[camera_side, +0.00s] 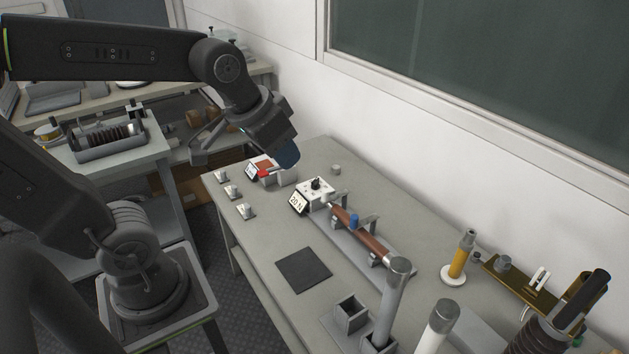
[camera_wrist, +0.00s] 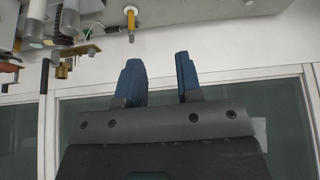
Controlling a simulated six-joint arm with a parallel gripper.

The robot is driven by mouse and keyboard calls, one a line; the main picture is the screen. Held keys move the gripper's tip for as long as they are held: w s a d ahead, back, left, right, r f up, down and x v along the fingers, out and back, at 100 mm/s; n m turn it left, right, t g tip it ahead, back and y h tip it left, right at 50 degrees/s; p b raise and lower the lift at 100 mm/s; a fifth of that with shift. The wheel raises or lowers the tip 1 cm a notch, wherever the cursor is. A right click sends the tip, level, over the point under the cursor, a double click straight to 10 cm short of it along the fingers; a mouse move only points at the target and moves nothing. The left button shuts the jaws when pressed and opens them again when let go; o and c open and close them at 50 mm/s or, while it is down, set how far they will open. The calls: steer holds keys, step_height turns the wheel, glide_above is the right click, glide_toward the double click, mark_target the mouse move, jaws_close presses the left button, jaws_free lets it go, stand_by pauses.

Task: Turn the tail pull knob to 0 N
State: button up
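The tail pull knob (camera_side: 316,184) is a small black knob on top of a white box on the bench, in the side view. The box's front display (camera_side: 298,203) reads 20 N. A reddish-brown tube (camera_side: 362,236) with a blue part on it lies in a holder beside the box. My gripper (camera_side: 288,160) is up and to the left of the knob, near a small box with a red part, and apart from the knob. In the wrist view my gripper's two blue fingers (camera_wrist: 160,80) stand apart with nothing between them. The knob cannot be made out in the wrist view.
A small box with a red part (camera_side: 264,172) stands behind and left of the knob. A dark square pad (camera_side: 303,270) lies on the bench (camera_side: 262,243). Tall grey cylinders (camera_side: 396,285) and a yellow post (camera_side: 461,256) stand to the right. The front left bench top is mostly clear.

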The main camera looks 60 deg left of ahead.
steer(key=shift+o, duration=0.4)
steer(key=w+a+f+n, duration=0.1)
steer(key=w+a+f, duration=0.1)
steer(key=w+a, duration=0.4)
steer(key=w, duration=0.5)
steer(key=shift+a+f+y, duration=0.2)
steer(key=shift+a+y, duration=0.1)
steer(key=shift+a, duration=0.1)
steer(key=n+g+y, duration=0.1)
steer(key=n, duration=0.3)
glide_above(315, 180)
steer(key=s+d, duration=0.3)
steer(key=s, duration=0.2)
step_height(315, 180, down, 23)
steer(key=x, duration=1.3)
steer(key=shift+s+a+f, duration=0.1)
steer(key=shift+a+f, duration=0.25)
steer(key=shift+f, duration=0.05)
jaws_close()
